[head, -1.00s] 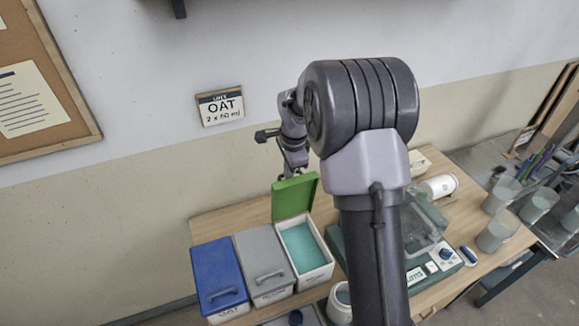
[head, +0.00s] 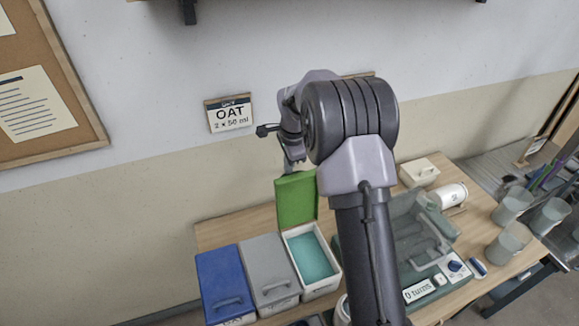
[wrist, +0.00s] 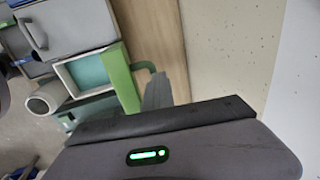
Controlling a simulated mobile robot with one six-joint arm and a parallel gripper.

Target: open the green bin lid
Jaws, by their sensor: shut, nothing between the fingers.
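The green lid (head: 297,200) stands up, hinged at the back of its white bin (head: 318,287), whose top is open and shows teal content. In the wrist view the green lid (wrist: 119,76) is seen edge-on beside the open bin (wrist: 66,74), with its curved green handle (wrist: 150,66) sticking out. My gripper (head: 292,165) is above and behind the lid's upper edge, partly hidden by my arm. Its dark fingers (wrist: 157,90) point toward the handle in the wrist view. The gripper is shut with nothing in it. Whether it touches the lid I cannot tell.
A grey-lidded bin (head: 268,262) and a blue-lidded bin (head: 222,280) stand shut to the left. The wall with an OAT sign (head: 229,114) is close behind.

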